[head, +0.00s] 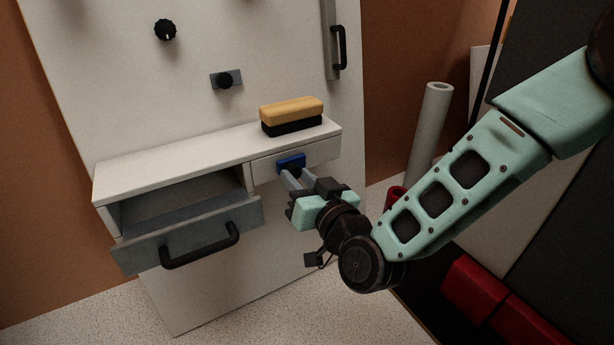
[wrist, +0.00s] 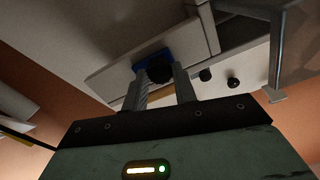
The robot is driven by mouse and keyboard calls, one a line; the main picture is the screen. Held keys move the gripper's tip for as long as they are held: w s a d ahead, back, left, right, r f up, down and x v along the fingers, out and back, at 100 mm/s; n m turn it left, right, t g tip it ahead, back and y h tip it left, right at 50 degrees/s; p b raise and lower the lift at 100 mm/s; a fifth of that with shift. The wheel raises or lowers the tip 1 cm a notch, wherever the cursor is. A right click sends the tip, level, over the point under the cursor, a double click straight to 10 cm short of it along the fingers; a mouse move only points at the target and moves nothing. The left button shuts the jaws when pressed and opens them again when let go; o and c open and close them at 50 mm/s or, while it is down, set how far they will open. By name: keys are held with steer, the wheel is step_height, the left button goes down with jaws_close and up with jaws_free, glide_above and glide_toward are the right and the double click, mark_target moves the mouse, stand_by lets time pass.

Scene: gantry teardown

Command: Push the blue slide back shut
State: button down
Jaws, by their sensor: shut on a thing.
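The blue slide (head: 291,162) shows as a small blue block on the pale front panel (head: 322,154) at the right of the white shelf unit. My gripper (head: 292,176) reaches it from the front right, with its two grey fingers shut at the blue part. In the wrist view the blue part (wrist: 140,63) shows behind the fingertips of my gripper (wrist: 157,82), with a dark rounded piece (wrist: 160,72) between them. The fingers hide part of the slide. I cannot tell how far it stands out.
A grey drawer (head: 190,237) with a black handle stands open at the left. A yellow-and-black block (head: 291,116) sits on top of the unit. Knobs (head: 165,30) and a black-handled bar (head: 333,45) are on the panel above. A pale roll (head: 430,130) stands at the right.

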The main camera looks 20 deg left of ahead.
steer(key=shift+s+a, duration=0.95)
steer(key=shift+s, duration=0.2)
steer(key=c, duration=1.1)
jaws_free()
steer(key=shift+s, duration=0.1)
steer(key=p+v, duration=0.6)
steer(key=v, duration=1.1)
steer(key=shift+d, duration=0.2)
